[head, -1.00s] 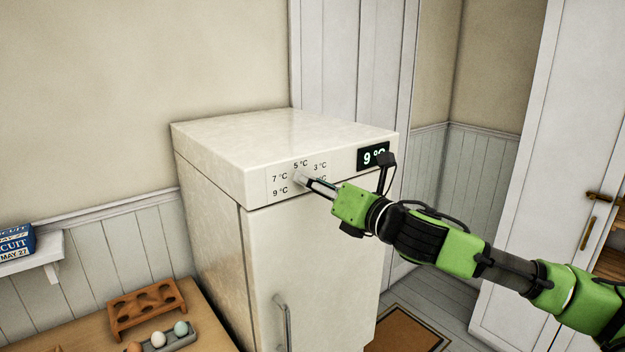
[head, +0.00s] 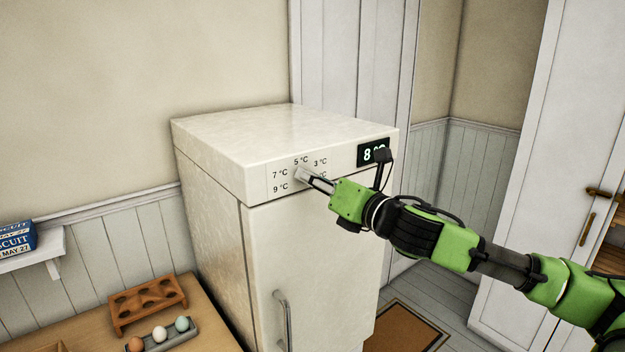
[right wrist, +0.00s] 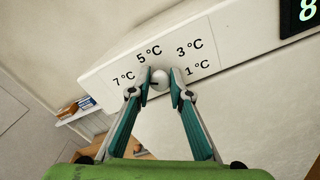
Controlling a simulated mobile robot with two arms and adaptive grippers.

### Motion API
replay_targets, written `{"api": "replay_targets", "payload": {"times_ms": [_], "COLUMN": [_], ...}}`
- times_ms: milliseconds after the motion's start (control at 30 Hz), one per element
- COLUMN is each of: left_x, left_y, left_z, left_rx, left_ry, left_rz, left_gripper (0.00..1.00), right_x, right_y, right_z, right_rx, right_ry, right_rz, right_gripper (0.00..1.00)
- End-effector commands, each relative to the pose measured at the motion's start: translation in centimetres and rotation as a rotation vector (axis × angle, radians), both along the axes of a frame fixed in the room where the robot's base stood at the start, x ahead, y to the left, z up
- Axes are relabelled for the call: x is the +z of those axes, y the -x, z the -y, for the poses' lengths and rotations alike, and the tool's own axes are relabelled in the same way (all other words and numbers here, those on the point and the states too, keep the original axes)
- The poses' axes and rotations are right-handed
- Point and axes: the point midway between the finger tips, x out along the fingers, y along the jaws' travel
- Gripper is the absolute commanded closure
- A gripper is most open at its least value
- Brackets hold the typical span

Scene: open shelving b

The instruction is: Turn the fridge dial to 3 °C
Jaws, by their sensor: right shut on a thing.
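The white fridge (head: 310,240) stands against the wall. Its dial panel carries the marks 9, 7, 5, 3 and 1 °C. The round pale dial (right wrist: 159,79) sits among the marks in the right wrist view. My right gripper (head: 304,176) is shut on the dial, one finger on each side; it also shows in the right wrist view (right wrist: 160,80). The dial's pointer is not clear. The display (head: 373,152) reads 8, its right part hidden by my gripper's camera mount. My left gripper is not in view.
A wooden table at the lower left bears a brown egg rack (head: 147,304) and a grey tray (head: 172,338) with eggs. A blue biscuit box (head: 17,238) stands on a small wall shelf (head: 40,252). A white door (head: 530,180) is at the right.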

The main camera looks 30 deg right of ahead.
Motion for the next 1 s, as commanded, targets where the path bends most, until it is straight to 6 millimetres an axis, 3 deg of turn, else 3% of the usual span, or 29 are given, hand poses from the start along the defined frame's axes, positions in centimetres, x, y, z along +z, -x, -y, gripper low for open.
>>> {"api": "replay_targets", "payload": {"times_ms": [367,1000], "left_x": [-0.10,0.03], "left_y": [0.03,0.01], "left_z": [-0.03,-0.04], "left_rx": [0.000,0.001], "left_ry": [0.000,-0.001], "left_rz": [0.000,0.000], "left_gripper": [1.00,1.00], "right_x": [-0.06,-0.14], "right_y": [0.00,-0.02], "right_z": [0.06,0.14], "right_rx": [0.000,-0.001], "right_ry": [-0.181,-0.784], "right_rz": [-0.014,-0.061], "right_gripper": [1.00,1.00]}}
